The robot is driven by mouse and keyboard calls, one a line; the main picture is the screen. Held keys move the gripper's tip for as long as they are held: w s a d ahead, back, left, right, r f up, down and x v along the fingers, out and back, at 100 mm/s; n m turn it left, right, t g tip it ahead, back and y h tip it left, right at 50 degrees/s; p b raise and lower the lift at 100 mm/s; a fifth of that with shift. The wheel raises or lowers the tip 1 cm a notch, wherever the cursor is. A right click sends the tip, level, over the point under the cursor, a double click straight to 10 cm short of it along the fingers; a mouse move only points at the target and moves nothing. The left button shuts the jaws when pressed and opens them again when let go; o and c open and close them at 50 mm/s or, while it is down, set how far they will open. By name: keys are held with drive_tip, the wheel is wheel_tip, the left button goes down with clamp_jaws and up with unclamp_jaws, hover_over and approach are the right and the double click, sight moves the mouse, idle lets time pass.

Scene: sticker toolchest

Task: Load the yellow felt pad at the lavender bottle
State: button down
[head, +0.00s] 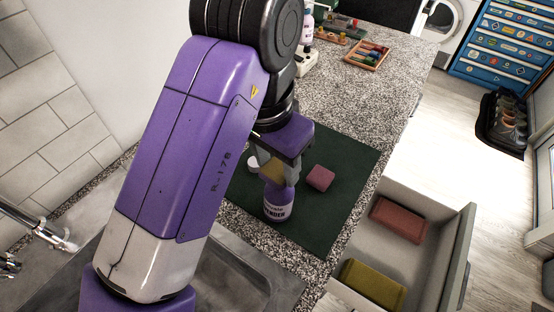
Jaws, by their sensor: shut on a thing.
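My gripper (275,172) points down over the dark green mat (340,155) and is shut on the yellow felt pad (271,173), of which only a small part shows. The lavender bottle (279,205) stands upright on the mat, directly below the gripper in the picture, with a white label with dark letters. The pad is close over the bottle's top; whether they touch I cannot tell. My arm hides part of the mat behind and to the left.
A pink pad (320,178) lies on the mat right of the bottle. An open drawer (462,240) at lower right holds a red pad (398,219) and an olive-yellow pad (372,286). A wooden tray (367,56) stands farther back. A sink (235,275) lies front left.

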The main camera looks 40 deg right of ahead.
sight(278, 170)
drive_tip(key=shift+f, duration=0.2)
wheel_tip(278, 170, up, 7)
drive_tip(key=p, duration=0.7)
drive_tip(key=shift+r, duration=0.2)
idle(0.9)
